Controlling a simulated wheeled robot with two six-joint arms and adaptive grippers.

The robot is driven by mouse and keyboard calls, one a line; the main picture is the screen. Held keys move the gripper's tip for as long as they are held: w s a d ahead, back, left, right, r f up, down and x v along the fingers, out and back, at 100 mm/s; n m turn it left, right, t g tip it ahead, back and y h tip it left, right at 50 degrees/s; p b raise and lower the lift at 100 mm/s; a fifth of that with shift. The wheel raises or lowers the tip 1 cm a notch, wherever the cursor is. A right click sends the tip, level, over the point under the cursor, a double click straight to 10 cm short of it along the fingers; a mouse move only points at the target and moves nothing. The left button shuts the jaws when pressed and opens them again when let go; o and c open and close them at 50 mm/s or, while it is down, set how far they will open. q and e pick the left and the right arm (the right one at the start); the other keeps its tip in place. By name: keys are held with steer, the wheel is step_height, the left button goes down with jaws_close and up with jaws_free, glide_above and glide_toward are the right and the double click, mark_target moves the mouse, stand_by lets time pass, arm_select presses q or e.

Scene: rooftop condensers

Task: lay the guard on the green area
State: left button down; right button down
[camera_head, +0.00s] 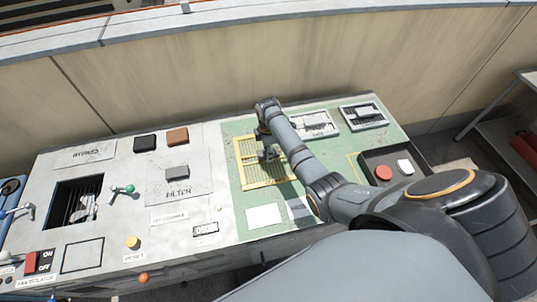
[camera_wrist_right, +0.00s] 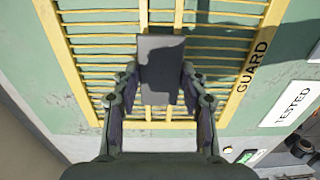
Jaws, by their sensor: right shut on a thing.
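The guard (camera_head: 247,176) is a yellow slatted grille on the green area (camera_head: 230,208) in the head view. It also fills the upper right wrist view (camera_wrist_right: 147,125), with green showing between its slats and the word GUARD along its right side. A grey block-like handle (camera_wrist_right: 160,50) stands at its middle. My right gripper (camera_wrist_right: 160,78) is shut on this handle, one finger at each side. In the head view my right gripper (camera_head: 268,152) is over the grille, partly hidden by its arm. I cannot tell whether the guard touches the green surface. My left gripper is out of view.
A dark opening (camera_head: 68,212) with a fan inside is at the left of the bench. A green-knobbed lever (camera_head: 128,188) stands beside it. Grey trays (camera_head: 362,113) lie at the back right. A dark tray (camera_head: 372,158) holds a red and a white piece. A wall runs behind.

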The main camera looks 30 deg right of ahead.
steer(key=shift+a+r, duration=0.2)
steer(key=shift+f, duration=0.15)
steer(key=c, duration=0.7)
jaws_free()
steer(key=shift+c, duration=0.2)
step_height(320, 180, up, 12)
